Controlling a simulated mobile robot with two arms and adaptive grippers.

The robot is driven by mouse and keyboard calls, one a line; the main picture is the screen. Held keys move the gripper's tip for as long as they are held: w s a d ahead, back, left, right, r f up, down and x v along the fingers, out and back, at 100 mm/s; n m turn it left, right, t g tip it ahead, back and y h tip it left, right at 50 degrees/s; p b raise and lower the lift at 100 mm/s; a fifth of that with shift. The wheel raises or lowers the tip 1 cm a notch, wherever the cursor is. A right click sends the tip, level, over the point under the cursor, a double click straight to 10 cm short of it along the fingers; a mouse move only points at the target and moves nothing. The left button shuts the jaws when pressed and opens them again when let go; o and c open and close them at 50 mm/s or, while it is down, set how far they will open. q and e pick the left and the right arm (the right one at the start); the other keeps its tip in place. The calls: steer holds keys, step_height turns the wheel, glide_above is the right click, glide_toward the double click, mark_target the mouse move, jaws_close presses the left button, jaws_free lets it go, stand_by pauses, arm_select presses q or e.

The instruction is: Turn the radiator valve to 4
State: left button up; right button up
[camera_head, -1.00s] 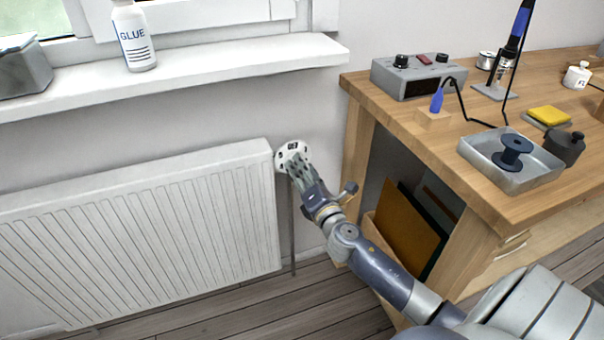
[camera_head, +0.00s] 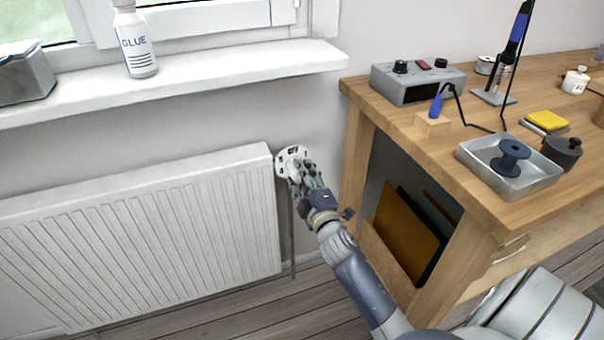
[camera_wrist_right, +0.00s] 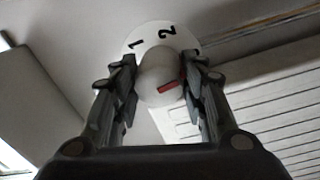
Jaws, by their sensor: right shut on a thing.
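The radiator valve shows in the head view as a white round dial (camera_head: 291,157) with dark marks, at the top right corner of the white radiator (camera_head: 150,235). My right gripper (camera_head: 302,176) reaches up to it from the lower right and covers part of it. In the right wrist view, both fingers of my right gripper (camera_wrist_right: 161,85) are shut on the valve's white rounded knob (camera_wrist_right: 156,72), one on each side. My left gripper is not in view.
A pipe (camera_head: 292,240) runs down below the valve. A wooden workbench (camera_head: 410,125) stands close on the right, with boards (camera_head: 405,230) under it. A windowsill (camera_head: 200,75) with a glue bottle (camera_head: 134,42) is above the radiator.

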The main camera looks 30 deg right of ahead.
steer(key=m+p, duration=0.2)
steer(key=m, duration=0.2)
steer(key=shift+r, duration=0.1)
steer(key=m+p, duration=0.3)
steer(key=m, duration=0.1)
steer(key=shift+m+h, duration=0.3)
steer(key=m+p, duration=0.3)
steer(key=m, duration=0.1)
steer(key=shift+a+m, duration=0.15)
steer(key=shift+m, duration=0.25)
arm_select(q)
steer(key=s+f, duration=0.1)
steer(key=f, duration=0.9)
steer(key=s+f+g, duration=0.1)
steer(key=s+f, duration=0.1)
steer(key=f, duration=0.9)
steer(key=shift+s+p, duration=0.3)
arm_select(e)
steer(key=shift+f+m, duration=0.2)
steer(key=shift+m, duration=0.2)
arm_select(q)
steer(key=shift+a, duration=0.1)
arm_select(e)
steer(key=o, duration=1.1)
steer(key=shift+c, duration=0.2)
